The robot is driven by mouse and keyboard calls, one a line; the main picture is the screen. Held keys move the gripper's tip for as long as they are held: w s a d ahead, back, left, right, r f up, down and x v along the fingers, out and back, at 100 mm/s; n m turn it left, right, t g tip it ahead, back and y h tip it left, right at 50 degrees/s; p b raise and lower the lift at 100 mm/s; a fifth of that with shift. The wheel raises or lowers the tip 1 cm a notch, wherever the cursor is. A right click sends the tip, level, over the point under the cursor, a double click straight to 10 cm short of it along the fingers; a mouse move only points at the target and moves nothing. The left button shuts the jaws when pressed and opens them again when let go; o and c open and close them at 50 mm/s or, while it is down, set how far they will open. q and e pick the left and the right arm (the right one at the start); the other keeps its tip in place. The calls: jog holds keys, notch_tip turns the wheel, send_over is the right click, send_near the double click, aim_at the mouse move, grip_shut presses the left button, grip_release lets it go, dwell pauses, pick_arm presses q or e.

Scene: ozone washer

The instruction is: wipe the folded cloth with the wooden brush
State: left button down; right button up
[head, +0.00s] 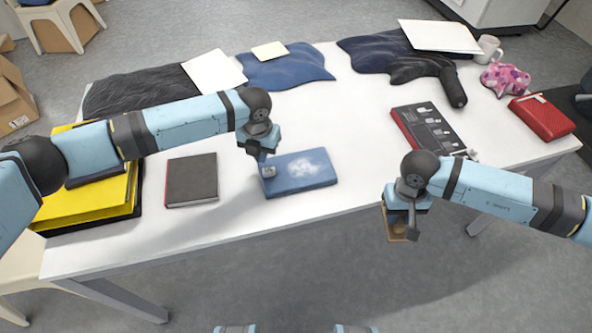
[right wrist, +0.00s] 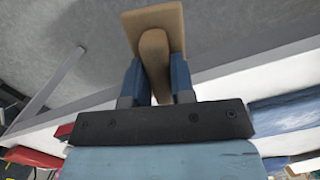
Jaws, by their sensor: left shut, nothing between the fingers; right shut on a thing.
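The folded blue cloth (head: 305,178) lies flat on the white table near its front edge, with a pale whitish patch on top. My left gripper (head: 267,171) points down at the cloth's left end, shut and empty; I cannot tell whether it touches the cloth. My right gripper (head: 403,212) is shut on the wooden brush (head: 397,228), off the table's front edge and right of the cloth. In the right wrist view the brush's handle (right wrist: 154,62) stands between the two fingers, with its flat wooden block (right wrist: 153,22) beyond. The brush's bristles are not visible.
A dark notebook (head: 191,180) lies left of the cloth, and yellow folders (head: 90,195) further left. A black and red box (head: 430,130) lies right of the cloth. Dark garments (head: 140,92) and papers (head: 214,71) lie at the back. The table (head: 330,110) is bare behind the cloth.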

pick_arm(q)
jog(key=shift+f+b, duration=0.3)
jog(key=shift+f, duration=0.65)
pick_arm(e)
jog(key=shift+f, duration=0.3)
dwell(0.4)
jog(key=shift+r, duration=0.1)
